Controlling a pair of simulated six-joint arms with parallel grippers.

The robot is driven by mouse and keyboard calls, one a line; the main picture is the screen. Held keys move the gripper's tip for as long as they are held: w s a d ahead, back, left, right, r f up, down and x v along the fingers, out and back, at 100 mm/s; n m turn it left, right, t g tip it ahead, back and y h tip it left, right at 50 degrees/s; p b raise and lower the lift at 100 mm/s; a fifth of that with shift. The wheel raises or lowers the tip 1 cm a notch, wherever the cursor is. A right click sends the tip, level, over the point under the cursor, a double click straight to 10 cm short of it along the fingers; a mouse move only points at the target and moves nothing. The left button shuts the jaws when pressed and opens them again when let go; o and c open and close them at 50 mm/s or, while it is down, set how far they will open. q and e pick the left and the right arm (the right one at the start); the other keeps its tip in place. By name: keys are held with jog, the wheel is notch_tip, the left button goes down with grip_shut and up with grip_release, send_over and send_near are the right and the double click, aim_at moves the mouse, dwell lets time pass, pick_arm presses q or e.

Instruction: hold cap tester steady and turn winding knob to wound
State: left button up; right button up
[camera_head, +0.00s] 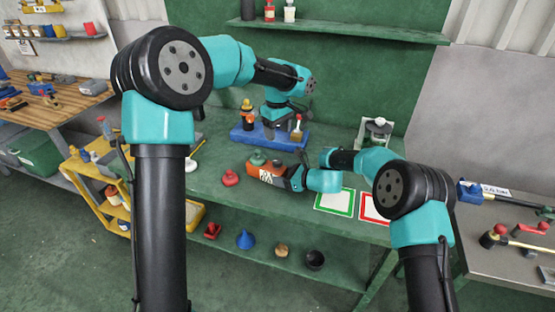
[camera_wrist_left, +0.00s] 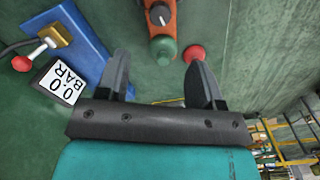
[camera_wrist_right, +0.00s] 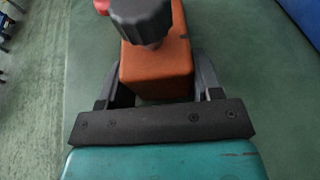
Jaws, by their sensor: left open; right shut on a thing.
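The cap tester (camera_head: 274,179) is an orange body with a pale marked panel on the green bench. A green cap (camera_head: 258,158) is at its left end and a dark winding knob (camera_head: 277,163) on top. In the left wrist view the knob (camera_wrist_left: 160,14) carries a pale pointer line; its setting is not readable. My right gripper (camera_head: 290,178) is shut on the tester's right end; in the right wrist view the fingers straddle the orange body (camera_wrist_right: 155,72), below the knob (camera_wrist_right: 142,14). My left gripper (camera_head: 276,130) is open and empty above the blue stand, behind the tester.
A blue stand (camera_head: 240,136) holds a brass fitting and a 0.0 BAR display (camera_wrist_left: 60,82). A red mushroom-shaped piece (camera_head: 230,178) sits left of the tester. Green-framed (camera_head: 334,203) and red-framed (camera_head: 372,209) cards lie to the right. The front bench strip is clear.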

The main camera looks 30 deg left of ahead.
aim_at(277, 161)
pick_arm(q)
jog(key=shift+f, duration=0.1)
notch_tip(277, 161, down, 12)
jog(key=shift+r, duration=0.1)
dwell(0.5)
jog(key=c, duration=0.9)
